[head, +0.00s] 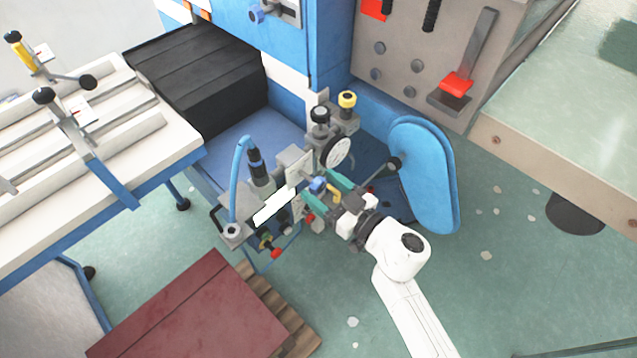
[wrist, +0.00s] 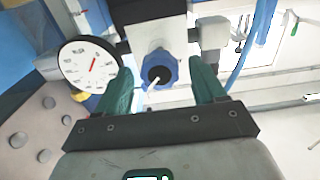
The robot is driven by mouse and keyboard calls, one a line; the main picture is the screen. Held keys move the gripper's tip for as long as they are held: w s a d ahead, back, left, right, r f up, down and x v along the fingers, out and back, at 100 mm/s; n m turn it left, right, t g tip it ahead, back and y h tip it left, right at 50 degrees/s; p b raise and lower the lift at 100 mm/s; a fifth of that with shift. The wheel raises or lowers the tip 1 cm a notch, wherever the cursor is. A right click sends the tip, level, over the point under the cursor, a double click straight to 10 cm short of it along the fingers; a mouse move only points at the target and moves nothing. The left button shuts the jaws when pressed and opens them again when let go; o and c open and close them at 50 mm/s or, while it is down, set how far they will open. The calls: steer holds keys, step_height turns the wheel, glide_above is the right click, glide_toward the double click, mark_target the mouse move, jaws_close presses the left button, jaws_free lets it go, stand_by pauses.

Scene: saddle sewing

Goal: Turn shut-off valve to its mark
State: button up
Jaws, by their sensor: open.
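A blue round knob (wrist: 166,60) with a dark centre sits on a pale valve block (wrist: 147,35) in the wrist view. A thin pale strip shows at its centre; I cannot tell whether it is a pointer or the mark. In the head view the blue knob (head: 317,184) is small, at the front of the pneumatic unit. My gripper (head: 322,190) is open, its two green fingers on either side of the knob. In the wrist view the gripper (wrist: 161,72) has visible gaps between each finger and the knob. Which part is the shut-off valve is not labelled legibly.
A round gauge (head: 338,153) stands just behind the knob, close to the fingers. A blue hose (head: 238,180) arches at left. A blue padded panel (head: 428,175) stands right of my gripper.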

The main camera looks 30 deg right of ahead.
steer(key=shift+x, duration=0.9)
steer(key=c, duration=1)
steer(key=shift+n, duration=0.3)
steer(key=n+p, duration=0.1)
steer(key=n, duration=0.2)
steer(key=shift+a+r+n, duration=0.1)
steer(key=shift+n, duration=0.3)
steer(key=n, duration=0.4)
steer(key=shift+a, duration=0.1)
steer(key=n, duration=0.5)
steer(key=shift+f, duration=0.2)
steer(key=shift+s+a+f+n+b, duration=0.1)
steer(key=shift+n+b, duration=0.6)
steer(key=shift+n, duration=1.6)
